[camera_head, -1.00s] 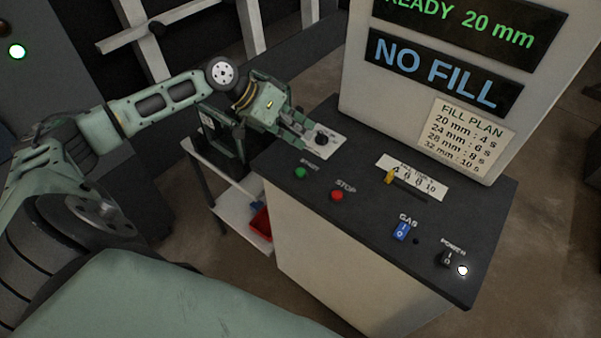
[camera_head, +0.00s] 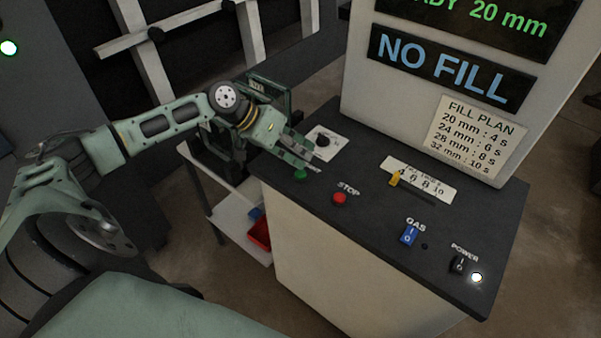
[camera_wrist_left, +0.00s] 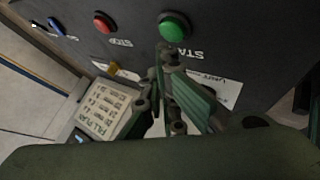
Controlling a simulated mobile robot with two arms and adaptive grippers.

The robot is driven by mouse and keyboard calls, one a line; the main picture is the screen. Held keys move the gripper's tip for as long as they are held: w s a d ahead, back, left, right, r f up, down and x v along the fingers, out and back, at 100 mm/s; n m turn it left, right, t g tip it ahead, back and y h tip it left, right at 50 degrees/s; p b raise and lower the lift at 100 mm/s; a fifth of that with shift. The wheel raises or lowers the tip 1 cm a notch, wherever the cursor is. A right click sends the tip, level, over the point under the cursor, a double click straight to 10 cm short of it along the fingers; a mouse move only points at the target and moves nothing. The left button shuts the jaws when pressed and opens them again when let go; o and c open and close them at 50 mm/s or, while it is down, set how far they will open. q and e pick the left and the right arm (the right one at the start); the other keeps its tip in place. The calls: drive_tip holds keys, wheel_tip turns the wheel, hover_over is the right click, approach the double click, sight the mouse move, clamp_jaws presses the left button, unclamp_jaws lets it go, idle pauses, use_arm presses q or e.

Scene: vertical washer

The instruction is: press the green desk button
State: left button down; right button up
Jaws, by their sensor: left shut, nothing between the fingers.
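The green button (camera_head: 300,174) sits on the dark desk top near its left front corner, beside the START label, which my gripper partly covers. My left gripper (camera_head: 308,157) is shut and empty, just behind and above the green button. In the left wrist view the green button (camera_wrist_left: 174,27) shows just past the fingertips (camera_wrist_left: 170,55); a small gap seems to lie between them, but contact is hard to judge. My right gripper is not in view.
The red STOP button (camera_head: 340,198) is right of the green one. A black knob (camera_head: 322,142), a yellow slider (camera_head: 396,178), a blue GAS switch (camera_head: 409,235) and a black POWER switch (camera_head: 458,263) share the desk. The display panel (camera_head: 440,65) reads NO FILL.

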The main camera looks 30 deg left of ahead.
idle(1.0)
use_arm(q)
drive_tip(key=shift+f, duration=0.2)
drive_tip(key=shift+f, duration=0.25)
drive_tip(key=shift+f, duration=0.6)
idle(0.7)
drive_tip(key=shift+r, duration=0.15)
drive_tip(key=shift+r+p, duration=0.65)
drive_tip(key=shift+r, duration=0.2)
wheel_tip(320, 180, up, 5)
drive_tip(key=p, duration=0.4)
